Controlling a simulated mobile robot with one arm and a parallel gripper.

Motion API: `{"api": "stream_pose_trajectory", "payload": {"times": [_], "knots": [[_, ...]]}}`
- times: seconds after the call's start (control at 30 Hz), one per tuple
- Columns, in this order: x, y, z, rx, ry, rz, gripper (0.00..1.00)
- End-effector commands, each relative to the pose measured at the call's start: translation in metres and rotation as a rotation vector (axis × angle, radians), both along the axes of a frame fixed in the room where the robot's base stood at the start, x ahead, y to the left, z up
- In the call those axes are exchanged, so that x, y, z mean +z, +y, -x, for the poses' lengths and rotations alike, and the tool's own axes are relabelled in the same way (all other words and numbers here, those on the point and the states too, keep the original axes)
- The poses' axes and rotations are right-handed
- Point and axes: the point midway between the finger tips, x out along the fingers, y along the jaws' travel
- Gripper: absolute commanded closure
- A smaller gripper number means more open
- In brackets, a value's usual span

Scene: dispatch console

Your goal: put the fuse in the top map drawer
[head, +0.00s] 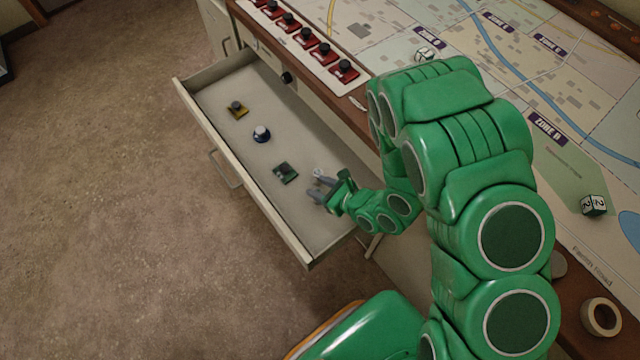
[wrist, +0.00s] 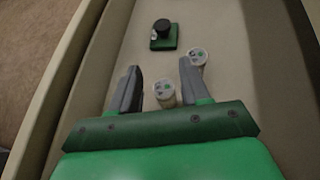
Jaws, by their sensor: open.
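The map drawer (head: 222,145) directly below the console top is pulled open. My gripper (head: 318,190) is low inside its near end, open, with fingers apart in the wrist view (wrist: 159,70). Two small white cylinders with dotted ends lie there. One cylinder (wrist: 164,94) is between the fingers, with no clear grip on it. The other cylinder (wrist: 198,57) is at the right fingertip. One whitish end (head: 318,173) shows beside the fingers in the head view. I cannot tell which cylinder, if either, is the fuse.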

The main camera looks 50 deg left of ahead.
Motion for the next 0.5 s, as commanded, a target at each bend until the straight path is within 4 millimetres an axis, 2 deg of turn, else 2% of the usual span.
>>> {"api": "stream_pose_trajectory", "payload": {"times": [0.5], "knots": [[0.018, -0.001, -0.001, -0.007, 0.003, 0.004, 0.54]]}}
